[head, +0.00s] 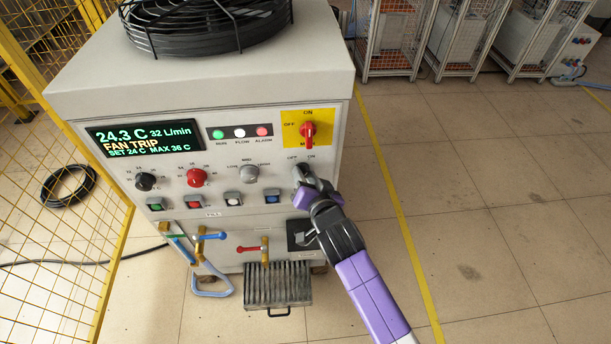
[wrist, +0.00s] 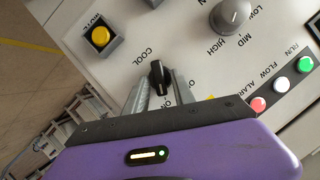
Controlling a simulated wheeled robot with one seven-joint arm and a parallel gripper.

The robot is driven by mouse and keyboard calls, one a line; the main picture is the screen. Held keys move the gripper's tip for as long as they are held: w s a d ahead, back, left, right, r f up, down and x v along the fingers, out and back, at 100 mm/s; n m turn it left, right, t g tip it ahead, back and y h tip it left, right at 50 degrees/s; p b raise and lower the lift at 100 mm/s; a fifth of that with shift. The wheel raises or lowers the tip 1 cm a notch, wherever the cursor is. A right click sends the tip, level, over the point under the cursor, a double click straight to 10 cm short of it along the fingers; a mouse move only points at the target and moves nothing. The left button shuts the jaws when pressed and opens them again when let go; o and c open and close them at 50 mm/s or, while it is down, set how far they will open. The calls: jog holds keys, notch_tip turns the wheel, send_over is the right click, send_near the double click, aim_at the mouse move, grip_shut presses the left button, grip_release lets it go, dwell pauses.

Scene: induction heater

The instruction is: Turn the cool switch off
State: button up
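The cool switch is a black rotary knob (wrist: 158,77) on the white front panel, beside the printed word COOL, with ON and OFF marks near it. In the wrist view its pointer is roughly in line with my fingers; I cannot tell surely which mark it points to. My gripper (wrist: 159,88) has one grey finger on each side of the knob, with panel showing between them; whether the tips touch it is unclear. In the head view my gripper (head: 305,178) is at the panel's right side, under the OFF and ON marks, and hides the knob.
A red main switch on a yellow plate (head: 307,134) is just above. A grey knob (head: 249,174) and a red knob (head: 197,178) are to the left. Lit push buttons (head: 271,196) lie below. Open floor lies right.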

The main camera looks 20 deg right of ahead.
grip_shut()
jog(key=n+h+b, duration=0.1)
jog(key=n+h, duration=0.1)
jog(key=n+g+h+b, duration=0.1)
jog(key=n+b, duration=0.1)
jog(key=n, duration=0.1)
jog(key=a+n+g+h+b, duration=0.1)
jog(key=n+h, duration=0.1)
jog(key=n, duration=0.1)
jog(key=shift+w+h+b, duration=0.2)
jog(key=shift+h+b, duration=0.1)
jog(key=shift+b, duration=0.05)
dwell(0.5)
jog(key=shift+r, duration=0.1)
dwell(0.4)
jog(key=shift+o, duration=1.5)
grip_release()
jog(key=v, duration=0.7)
jog(key=shift+s+a+b, duration=0.2)
jog(key=shift+s+b, duration=0.15)
